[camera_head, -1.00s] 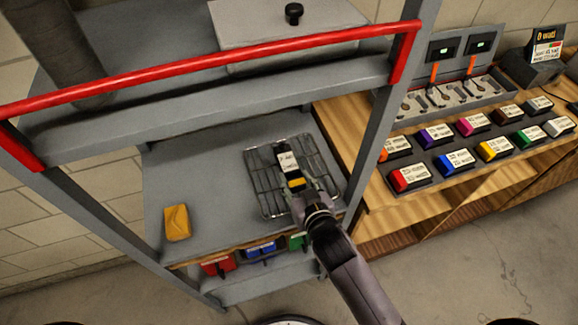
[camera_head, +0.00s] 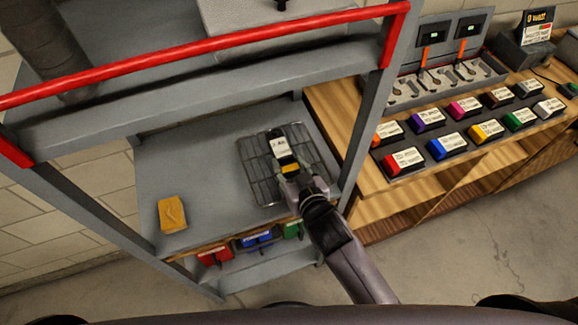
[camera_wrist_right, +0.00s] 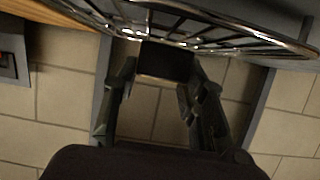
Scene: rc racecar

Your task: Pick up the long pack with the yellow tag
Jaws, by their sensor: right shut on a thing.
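The long pack (camera_head: 282,148) has a dark body, a white label and a yellow tag (camera_head: 291,169). It lies along my right gripper's reach, over the wire rack (camera_head: 258,178) on the grey shelf. My right gripper (camera_head: 289,178) is shut on the near end of the pack, beside the yellow tag. In the right wrist view, the pack's dark end (camera_wrist_right: 166,62) is between the two fingers, with the wire rack just beyond. I cannot tell whether the pack touches the rack. My left gripper is not in view.
A yellow block (camera_head: 172,214) lies on the shelf's left. Red, blue and green items sit below the shelf's front edge. A red rail (camera_head: 200,62) and grey posts frame the shelf. A wooden bench (camera_head: 330,110) at right holds a charger (camera_head: 450,75) and several coloured packs.

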